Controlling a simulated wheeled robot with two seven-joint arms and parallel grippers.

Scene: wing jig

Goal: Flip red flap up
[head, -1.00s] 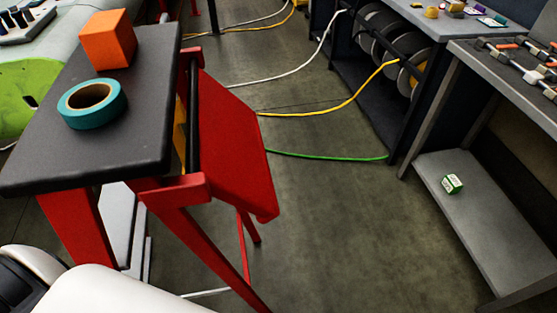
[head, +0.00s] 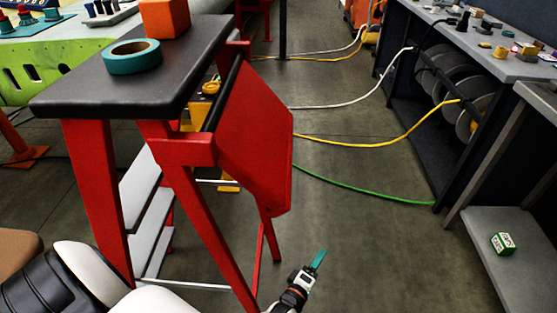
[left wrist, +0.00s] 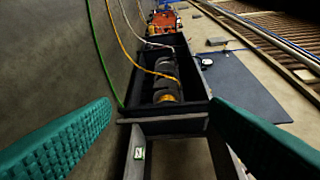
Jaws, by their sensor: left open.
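The red flap (head: 252,137) hangs down at a steep slant from the right side of the black-topped table (head: 130,62) in the head view. My left gripper (head: 318,262) is low, below and to the right of the flap, apart from it. Its teal fingertips point up and to the right. In the left wrist view the left gripper (left wrist: 161,112) has its two teal fingers wide apart with nothing between them. The flap does not show in that view. My right gripper is not in view.
A teal tape roll (head: 132,56) and an orange block (head: 164,18) sit on the tabletop. Red legs (head: 100,200) stand below it. Yellow, white and green cables cross the floor. A grey shelf (head: 520,270) with a green box (head: 502,243) stands right. The floor between is open.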

